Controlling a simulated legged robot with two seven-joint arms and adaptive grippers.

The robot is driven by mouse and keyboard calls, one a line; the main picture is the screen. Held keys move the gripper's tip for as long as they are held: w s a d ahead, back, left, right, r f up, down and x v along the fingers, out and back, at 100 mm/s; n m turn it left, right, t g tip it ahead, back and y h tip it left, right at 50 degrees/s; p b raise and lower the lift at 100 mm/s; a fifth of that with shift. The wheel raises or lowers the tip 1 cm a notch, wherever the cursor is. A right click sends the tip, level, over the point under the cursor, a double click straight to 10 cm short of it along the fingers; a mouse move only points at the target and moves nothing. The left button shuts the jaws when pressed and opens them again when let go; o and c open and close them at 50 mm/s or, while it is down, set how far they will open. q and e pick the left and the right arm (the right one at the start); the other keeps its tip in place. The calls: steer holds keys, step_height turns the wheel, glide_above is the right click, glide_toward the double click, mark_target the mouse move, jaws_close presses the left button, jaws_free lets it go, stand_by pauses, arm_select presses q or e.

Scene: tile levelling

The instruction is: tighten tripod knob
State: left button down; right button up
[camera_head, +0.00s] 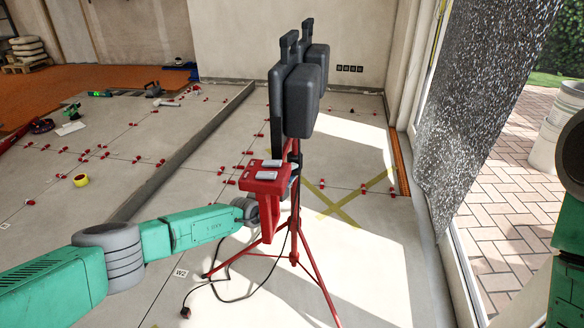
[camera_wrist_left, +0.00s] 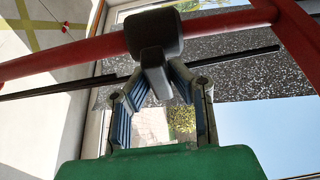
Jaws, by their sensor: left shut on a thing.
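A red tripod (camera_head: 294,222) stands on the tiled floor with its legs spread, carrying dark work lights (camera_head: 304,95) at the top. My left gripper (camera_head: 291,181) is at its upper post, partly hidden behind a red block with grey pads. In the left wrist view, the dark tripod knob (camera_wrist_left: 153,34) sits on a red tube, with its flat grip reaching down between the blue-lined fingers. My left gripper (camera_wrist_left: 156,82) is shut on that grip. The knob is not clear in the head view. My right gripper is out of view.
A black cable (camera_head: 232,284) lies on the floor by the tripod legs. Red levelling clips (camera_head: 137,160) dot the tiles at left, beside a raised edge (camera_head: 180,155). A speckled panel (camera_head: 470,110) and a white bucket (camera_head: 556,125) are at right.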

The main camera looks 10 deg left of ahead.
arm_select(q)
steer(key=shift+s+d+f, duration=0.1)
steer(key=shift+s+f, duration=0.1)
steer(key=shift+f, duration=0.25)
steer(key=c, duration=1.5)
jaws_free()
steer(key=shift+w+r, duration=0.15)
steer(key=v, duration=1.2)
